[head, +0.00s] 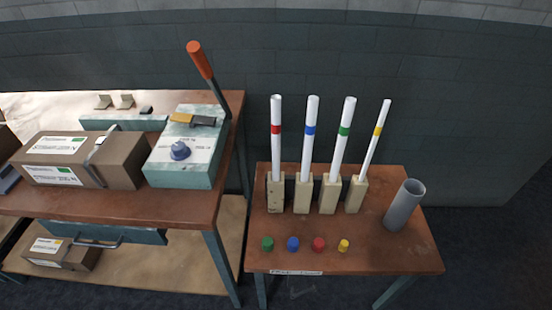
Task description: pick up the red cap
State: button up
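The red cap (319,244) lies near the front edge of the small brown table (404,256). It stands in a row with a green cap (267,243) and a blue cap (293,244) to its left and a smaller yellow cap (343,245) to its right. Nothing touches or covers the red cap. My gripper is not in view.
Several white tubes with coloured bands, such as the red-banded tube (276,150), stand in wooden blocks behind the caps. A grey cylinder (404,205) stands at right. A workbench (120,205) at left holds a lever box (185,165) and a cardboard box (120,160).

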aim_at(319, 244)
jog(key=i+j+u, duration=0.1)
jog(key=i+u, duration=0.95)
jog(key=k, duration=0.1)
